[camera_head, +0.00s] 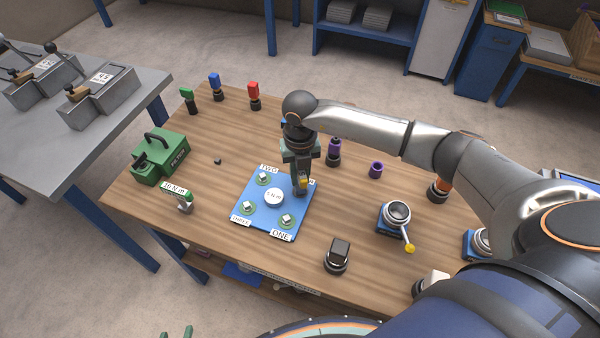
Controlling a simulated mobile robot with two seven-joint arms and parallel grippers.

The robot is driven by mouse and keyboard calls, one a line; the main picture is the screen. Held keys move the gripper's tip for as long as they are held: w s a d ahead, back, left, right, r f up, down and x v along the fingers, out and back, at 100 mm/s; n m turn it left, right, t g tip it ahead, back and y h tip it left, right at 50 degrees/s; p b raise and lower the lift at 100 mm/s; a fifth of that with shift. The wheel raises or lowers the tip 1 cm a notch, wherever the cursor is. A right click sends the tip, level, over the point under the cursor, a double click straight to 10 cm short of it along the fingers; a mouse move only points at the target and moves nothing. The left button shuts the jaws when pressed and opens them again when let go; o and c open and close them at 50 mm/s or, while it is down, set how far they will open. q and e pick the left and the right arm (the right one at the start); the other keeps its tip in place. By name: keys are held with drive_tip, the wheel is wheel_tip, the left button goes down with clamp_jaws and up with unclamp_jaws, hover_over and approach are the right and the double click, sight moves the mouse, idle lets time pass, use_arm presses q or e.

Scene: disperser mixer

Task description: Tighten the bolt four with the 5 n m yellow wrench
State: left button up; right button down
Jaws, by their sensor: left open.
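A blue plate (267,222) lies on the wooden table, with a round white disc (274,198) in its middle and bolts by the labels ONE, TWO and THREE. The corner of bolt four, at the far right, is mostly hidden by my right gripper (301,160). That gripper points down there and appears shut on the yellow wrench (302,183), held upright at that corner. Whether the wrench sits on the bolt is hidden. My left gripper (177,333) shows only its green fingertips at the bottom edge, apart and empty.
A green-topped 10 N m wrench (184,204) and a green case (160,156) stand left of the plate. A blue device with a yellow-knobbed lever (396,215) and a dark block (338,255) are to the right. Green, blue and red pieces (253,95) line the back.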

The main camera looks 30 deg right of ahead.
drive_tip(key=shift+r+m+p, duration=0.1)
drive_tip(key=shift+m+p, duration=0.5)
drive_tip(key=shift+m, duration=1.7)
drive_tip(key=shift+s+m, duration=0.1)
drive_tip(key=shift+m, duration=0.5)
drive_tip(key=m, duration=0.2)
drive_tip(key=shift+f+m, duration=0.2)
drive_tip(key=shift+m, duration=0.2)
drive_tip(key=m, duration=0.2)
drive_tip(key=shift+m, duration=0.4)
drive_tip(key=shift+s, duration=0.1)
